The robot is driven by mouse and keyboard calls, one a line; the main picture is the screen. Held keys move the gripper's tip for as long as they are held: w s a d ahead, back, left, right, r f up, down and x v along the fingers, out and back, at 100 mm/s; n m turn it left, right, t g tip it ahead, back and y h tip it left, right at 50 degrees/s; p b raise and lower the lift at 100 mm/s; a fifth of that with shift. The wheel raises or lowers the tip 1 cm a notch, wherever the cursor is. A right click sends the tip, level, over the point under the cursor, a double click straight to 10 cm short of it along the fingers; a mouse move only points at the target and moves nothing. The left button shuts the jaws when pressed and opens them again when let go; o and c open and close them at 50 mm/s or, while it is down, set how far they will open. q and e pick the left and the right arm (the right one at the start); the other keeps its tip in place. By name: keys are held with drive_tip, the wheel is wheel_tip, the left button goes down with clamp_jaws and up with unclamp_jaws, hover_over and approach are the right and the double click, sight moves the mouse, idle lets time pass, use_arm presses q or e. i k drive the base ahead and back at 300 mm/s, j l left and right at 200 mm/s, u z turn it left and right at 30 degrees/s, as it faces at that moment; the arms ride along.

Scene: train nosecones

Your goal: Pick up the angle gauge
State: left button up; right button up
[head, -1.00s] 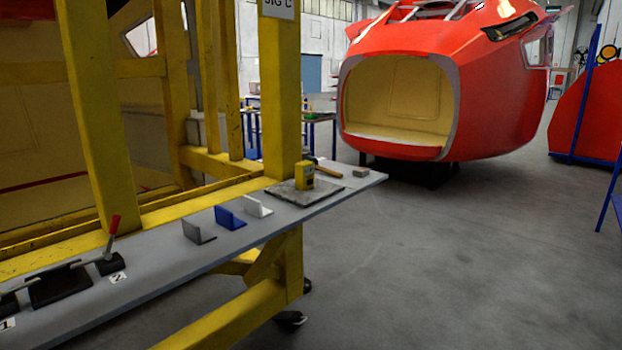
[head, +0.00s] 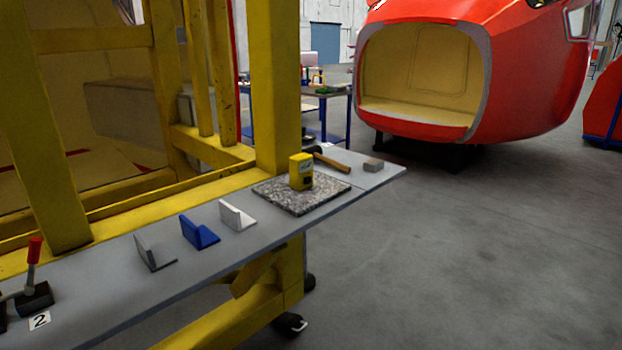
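The angle gauge appears to be the small yellow box-shaped device (head: 301,172) with a dark marking on its front. It stands upright on a speckled granite plate (head: 318,200) near the right end of the grey shelf (head: 215,262). Neither of my grippers shows in the head view.
Grey (head: 153,254), blue (head: 199,233) and white (head: 237,216) angle brackets stand left of the plate. A red-handled clamp (head: 35,275) is at left. Yellow frame posts (head: 276,90) rise behind the shelf. Floor at right is clear.

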sight(301, 165)
drive_tip(key=i+l+u, duration=0.1)
drive_tip(key=u, duration=0.5)
drive_tip(key=i+l+u, duration=0.3)
drive_tip(key=l+u, duration=0.35)
drive_tip(key=i+l+u, duration=0.1)
drive_tip(key=l, duration=0.4)
drive_tip(key=i+l+u, duration=0.1)
drive_tip(key=l, duration=0.4)
drive_tip(key=i+l, duration=0.1)
drive_tip(key=l, duration=0.4)
drive_tip(key=i+l, duration=0.1)
drive_tip(key=l, duration=0.4)
drive_tip(key=i+l, duration=0.1)
drive_tip(key=l, duration=0.45)
